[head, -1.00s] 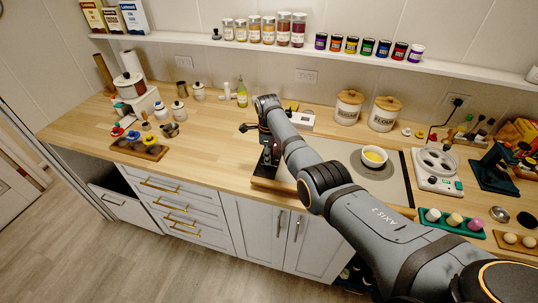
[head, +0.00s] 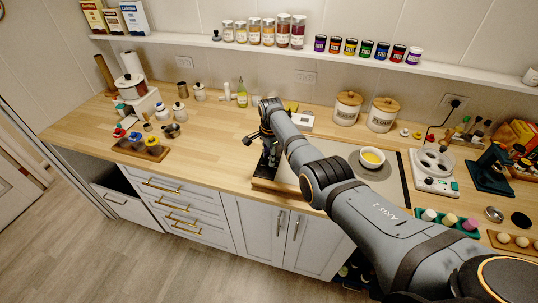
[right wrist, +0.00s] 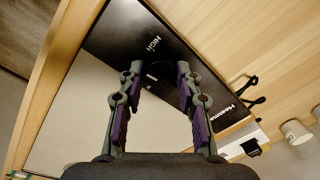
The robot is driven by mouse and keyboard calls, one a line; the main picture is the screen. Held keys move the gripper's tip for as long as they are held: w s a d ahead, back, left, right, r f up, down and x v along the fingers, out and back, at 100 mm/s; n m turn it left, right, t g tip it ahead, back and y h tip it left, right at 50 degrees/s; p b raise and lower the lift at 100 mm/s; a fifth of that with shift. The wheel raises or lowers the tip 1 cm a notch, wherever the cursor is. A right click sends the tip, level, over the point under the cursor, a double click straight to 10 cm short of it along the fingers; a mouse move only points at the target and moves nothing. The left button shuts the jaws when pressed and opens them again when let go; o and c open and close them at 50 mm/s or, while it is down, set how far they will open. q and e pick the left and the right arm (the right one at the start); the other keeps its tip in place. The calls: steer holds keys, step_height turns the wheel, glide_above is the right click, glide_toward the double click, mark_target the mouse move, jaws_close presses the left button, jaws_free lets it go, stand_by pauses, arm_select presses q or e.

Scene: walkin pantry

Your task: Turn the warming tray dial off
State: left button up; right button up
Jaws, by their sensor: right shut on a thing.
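The warming tray (head: 390,188) lies on the wooden counter, with a grey plate and a black control strip at its left end. In the right wrist view, the tray's reflective plate (right wrist: 75,120) and black strip show, with the word HIGH on the strip. The dark dial (right wrist: 159,76) sits between my right fingertips, its pointer and setting unreadable. My right gripper (right wrist: 158,70) is shut on the dial. In the head view, my right gripper (head: 267,158) points down over the black strip, and the arm hides part of the tray. My left gripper is not in view.
A white bowl (head: 372,157) with yellow contents stands on the tray plate. Canisters (head: 347,108) stand behind it. A white appliance (head: 434,168) and a green holder (head: 447,222) are to the right.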

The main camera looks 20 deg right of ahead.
steer(key=n, duration=0.4)
steer(key=shift+n, duration=0.3)
steer(key=n+b, duration=0.1)
steer(key=n, duration=0.2)
steer(key=shift+w+n, duration=0.1)
steer(key=shift+n, duration=0.2)
steer(key=n+b, duration=0.1)
steer(key=n, duration=0.2)
steer(key=shift+n+y, duration=0.3)
steer(key=n+b, duration=0.2)
steer(key=n, duration=0.2)
steer(key=shift+w+n+g, duration=0.1)
steer(key=shift+n+g, duration=0.2)
steer(key=shift+g, duration=0.1)
steer(key=n+b, duration=0.3)
steer(key=n, duration=0.2)
steer(key=shift+f, duration=0.1)
steer(key=n+b, duration=0.4)
steer(key=n, duration=0.1)
steer(key=shift+n, duration=0.4)
steer(key=n+b, duration=0.1)
steer(key=n, duration=0.2)
steer(key=shift+n+g+b, duration=0.3)
steer(key=shift+r+n+h+b, duration=0.2)
steer(key=shift+n+h+b, duration=0.2)
steer(key=shift+n, duration=1.4)
